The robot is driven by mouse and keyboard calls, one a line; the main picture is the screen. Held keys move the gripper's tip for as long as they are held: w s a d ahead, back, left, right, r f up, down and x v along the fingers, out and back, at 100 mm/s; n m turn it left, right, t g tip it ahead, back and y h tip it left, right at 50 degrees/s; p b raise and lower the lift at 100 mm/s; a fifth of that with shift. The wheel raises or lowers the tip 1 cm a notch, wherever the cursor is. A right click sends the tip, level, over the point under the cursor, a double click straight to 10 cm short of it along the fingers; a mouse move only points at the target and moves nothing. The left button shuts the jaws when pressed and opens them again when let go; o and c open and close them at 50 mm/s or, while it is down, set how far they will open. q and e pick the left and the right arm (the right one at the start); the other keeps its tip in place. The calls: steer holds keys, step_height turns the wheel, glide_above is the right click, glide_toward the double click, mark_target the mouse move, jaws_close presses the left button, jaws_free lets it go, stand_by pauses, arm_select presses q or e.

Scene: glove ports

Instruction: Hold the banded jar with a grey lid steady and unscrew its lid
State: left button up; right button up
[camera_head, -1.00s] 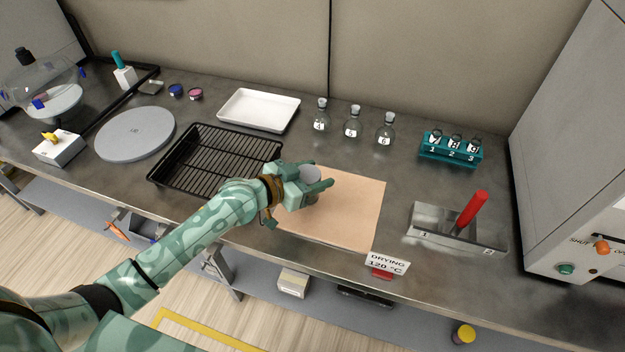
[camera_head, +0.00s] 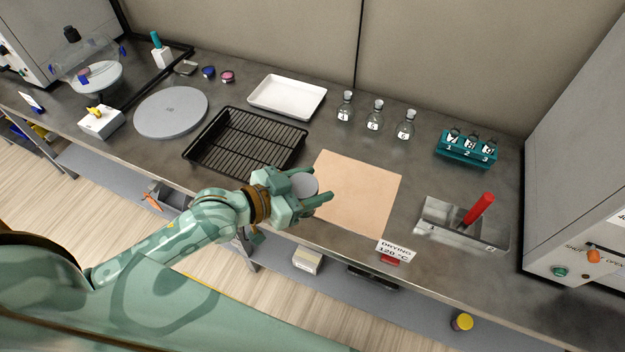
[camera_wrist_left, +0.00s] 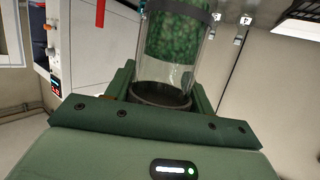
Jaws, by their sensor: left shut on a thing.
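My left gripper (camera_head: 318,186) is shut on the banded jar near the front of the bench, by the left edge of the tan mat. From above, the jar's round grey lid (camera_head: 303,186) shows between the fingers; the fingers hide most of its body. In the left wrist view, the jar (camera_wrist_left: 175,45) is clear glass with green grainy contents and dark bands, between the jaws of my left gripper (camera_wrist_left: 160,100). I cannot tell whether the jar touches the bench. My right gripper is not in view.
The tan mat (camera_head: 362,190) is bare. A black wire rack (camera_head: 245,140) lies to the left, with a white tray (camera_head: 288,97) behind it. A DRYING sign (camera_head: 394,250) stands at the front edge. A metal holder with a red handle (camera_head: 480,208) is to the right.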

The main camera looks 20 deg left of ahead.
arm_select(q)
steer(key=shift+o, duration=0.7)
steer(key=c, duration=0.5)
